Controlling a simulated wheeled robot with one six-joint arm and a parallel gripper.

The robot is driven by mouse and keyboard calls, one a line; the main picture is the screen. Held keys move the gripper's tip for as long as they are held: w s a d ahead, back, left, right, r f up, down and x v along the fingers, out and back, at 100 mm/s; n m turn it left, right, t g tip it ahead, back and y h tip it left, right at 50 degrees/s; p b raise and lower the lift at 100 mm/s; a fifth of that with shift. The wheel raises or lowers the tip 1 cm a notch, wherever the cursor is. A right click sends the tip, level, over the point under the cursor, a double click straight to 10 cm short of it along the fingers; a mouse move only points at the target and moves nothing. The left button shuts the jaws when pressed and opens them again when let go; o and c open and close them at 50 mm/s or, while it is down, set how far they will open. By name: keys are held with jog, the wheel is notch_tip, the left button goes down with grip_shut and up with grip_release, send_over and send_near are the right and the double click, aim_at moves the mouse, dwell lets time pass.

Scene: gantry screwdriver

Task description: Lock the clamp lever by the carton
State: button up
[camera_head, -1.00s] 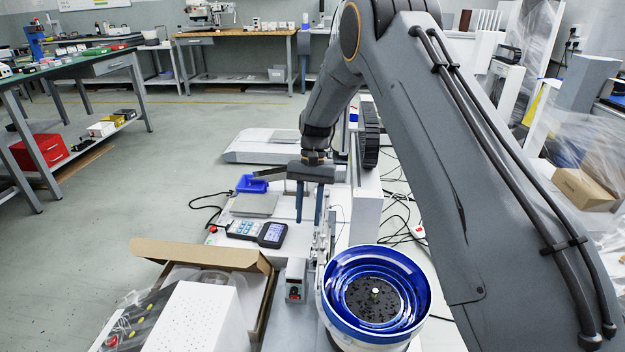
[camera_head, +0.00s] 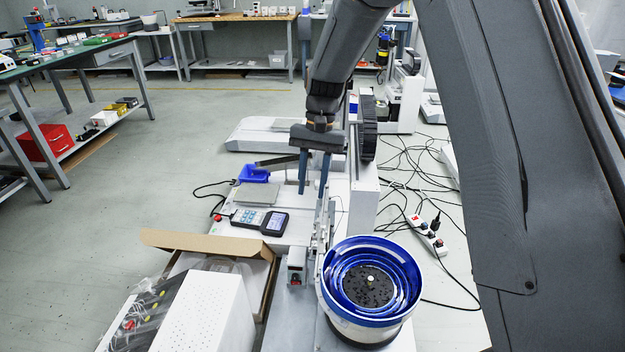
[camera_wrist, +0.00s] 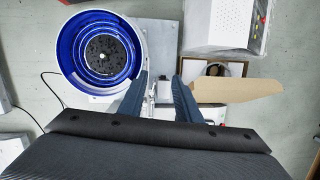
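The open brown carton (camera_head: 208,245) lies at the front left with its flap raised; its flap also shows at right in the wrist view (camera_wrist: 238,90). I cannot make out a clamp lever for certain in either view. Small metal parts stand in a row on the machine (camera_head: 320,232), to the right of the carton. My gripper (camera_head: 312,193) is open and empty, pointing down above the machine, beyond the carton. In the wrist view its two fingers (camera_wrist: 160,80) are apart, with machine parts visible between them; its dark body hides what lies below.
A blue-lined bowl feeder (camera_head: 370,285) stands at right of the metal parts. A small box with a red button (camera_head: 297,270) is beside the carton. A handheld pendant (camera_head: 260,222) and blue tray (camera_head: 254,174) lie farther back. A white perforated box (camera_head: 207,315) stands in front.

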jog(key=shift+s+r, duration=0.15)
jog(key=shift+r, duration=0.05)
